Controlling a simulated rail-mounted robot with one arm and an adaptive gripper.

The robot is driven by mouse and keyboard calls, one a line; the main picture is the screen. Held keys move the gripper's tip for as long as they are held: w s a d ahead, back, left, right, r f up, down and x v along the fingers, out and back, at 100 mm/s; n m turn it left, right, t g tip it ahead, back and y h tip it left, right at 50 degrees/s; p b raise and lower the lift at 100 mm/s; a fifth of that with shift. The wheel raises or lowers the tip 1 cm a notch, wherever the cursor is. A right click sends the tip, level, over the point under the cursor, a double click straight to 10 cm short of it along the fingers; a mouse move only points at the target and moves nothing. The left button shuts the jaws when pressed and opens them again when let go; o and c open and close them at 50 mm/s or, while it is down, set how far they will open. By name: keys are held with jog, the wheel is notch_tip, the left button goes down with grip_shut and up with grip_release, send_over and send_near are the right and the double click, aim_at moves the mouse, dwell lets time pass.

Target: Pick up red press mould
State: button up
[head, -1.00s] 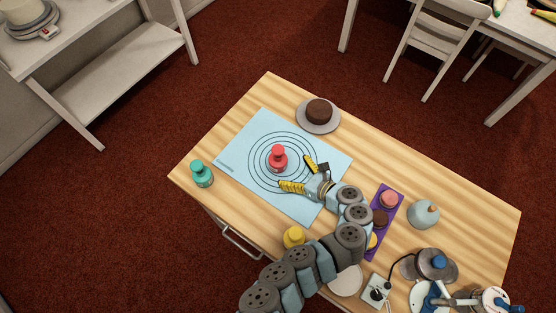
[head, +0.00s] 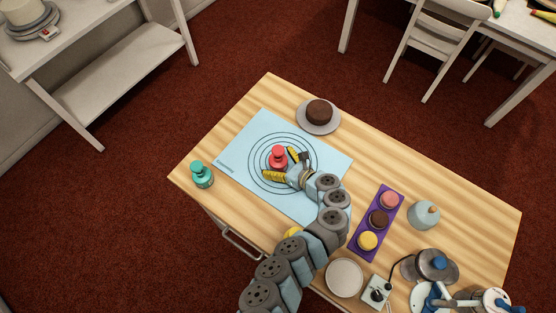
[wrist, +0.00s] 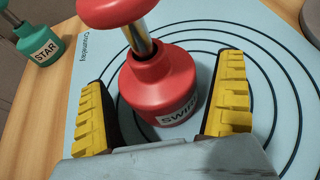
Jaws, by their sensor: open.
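The red press mould (head: 279,159) stands upright on the blue mat (head: 236,154) with printed circles. In the wrist view the red press mould (wrist: 162,86) has a round knob, a metal stem and a wide base labelled "SWIR…", the rest of the label being hidden. My gripper (head: 283,165) is open, with its yellow-padded fingers on either side of the mould's base. In the wrist view my gripper (wrist: 168,105) shows a finger at each side of the base, with a gap visible at the right one.
A teal press mould (head: 202,175), labelled "STAR" in the wrist view, stands left of the mat. A yellow mould (head: 293,232) is partly hidden by my arm. A chocolate cake (head: 319,111), a purple tray (head: 391,203) of small cakes, and a white plate (head: 344,278) stand around.

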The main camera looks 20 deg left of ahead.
jog(key=c, duration=1.4)
jog(key=shift+o, duration=0.2)
